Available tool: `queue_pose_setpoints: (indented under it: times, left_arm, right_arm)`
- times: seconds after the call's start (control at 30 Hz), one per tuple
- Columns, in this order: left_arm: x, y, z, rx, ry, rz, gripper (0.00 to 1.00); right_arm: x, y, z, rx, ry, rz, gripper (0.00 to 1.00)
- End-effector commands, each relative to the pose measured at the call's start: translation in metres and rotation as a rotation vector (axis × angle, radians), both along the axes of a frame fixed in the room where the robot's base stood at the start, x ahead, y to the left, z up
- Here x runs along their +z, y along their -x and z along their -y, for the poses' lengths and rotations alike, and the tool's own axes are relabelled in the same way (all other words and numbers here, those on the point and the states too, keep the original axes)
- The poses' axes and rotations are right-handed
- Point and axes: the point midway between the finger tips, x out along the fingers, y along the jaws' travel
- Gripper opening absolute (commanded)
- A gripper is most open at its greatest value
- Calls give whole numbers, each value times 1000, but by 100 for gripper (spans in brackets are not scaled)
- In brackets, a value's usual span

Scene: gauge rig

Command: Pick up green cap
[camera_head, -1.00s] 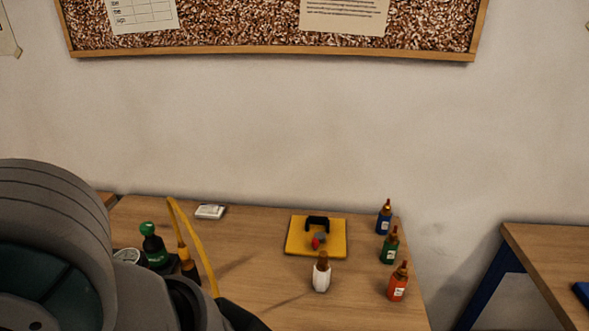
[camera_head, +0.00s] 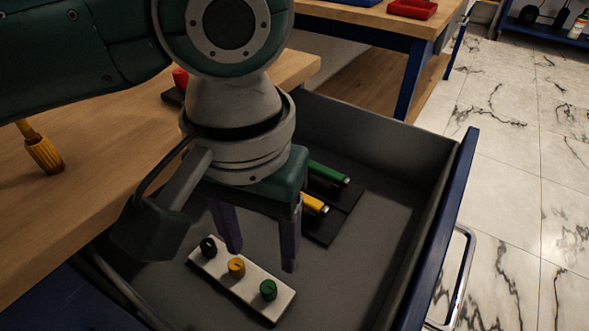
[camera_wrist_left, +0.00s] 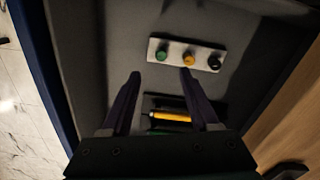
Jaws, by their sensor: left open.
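The green cap (camera_head: 268,289) stands at the near right end of a white strip (camera_head: 217,272) lying in an open drawer. A yellow cap (camera_head: 236,267) is mid-strip and a black cap (camera_head: 208,246) at the other end. My left gripper (camera_head: 262,259) points down into the drawer, open and empty, above the strip and apart from the caps. In the left wrist view the green cap (camera_wrist_left: 162,54) shows just beyond and between the open fingertips (camera_wrist_left: 160,74). My right gripper is not in view.
A dark tray (camera_head: 346,197) in the drawer holds a green-handled tool (camera_head: 328,174) and a yellow-handled tool (camera_head: 313,204), partly hidden by my gripper. The drawer's blue front (camera_head: 445,225) and grey walls surround the space. The wooden tabletop (camera_head: 90,190) lies at left.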

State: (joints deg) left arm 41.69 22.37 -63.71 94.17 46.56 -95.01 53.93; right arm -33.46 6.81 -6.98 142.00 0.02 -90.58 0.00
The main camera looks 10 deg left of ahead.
Motion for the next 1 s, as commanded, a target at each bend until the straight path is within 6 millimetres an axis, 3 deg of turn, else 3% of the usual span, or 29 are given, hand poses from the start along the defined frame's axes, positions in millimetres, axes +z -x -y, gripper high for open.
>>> queue_pose_setpoints:
  times: [0.2,0.43,0.7,1.0]
  left_arm:
    - [-34,0,-2,5,-6,-3,62]
    - [-56,0,-2,4,-5,-2,62]
    - [-96,1,-4,3,-5,-2,62]
    - [-99,1,-3,2,-3,0,62]
  right_arm:
    - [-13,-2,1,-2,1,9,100]
    - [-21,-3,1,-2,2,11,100]
    - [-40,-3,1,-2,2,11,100]
    - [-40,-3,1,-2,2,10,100]
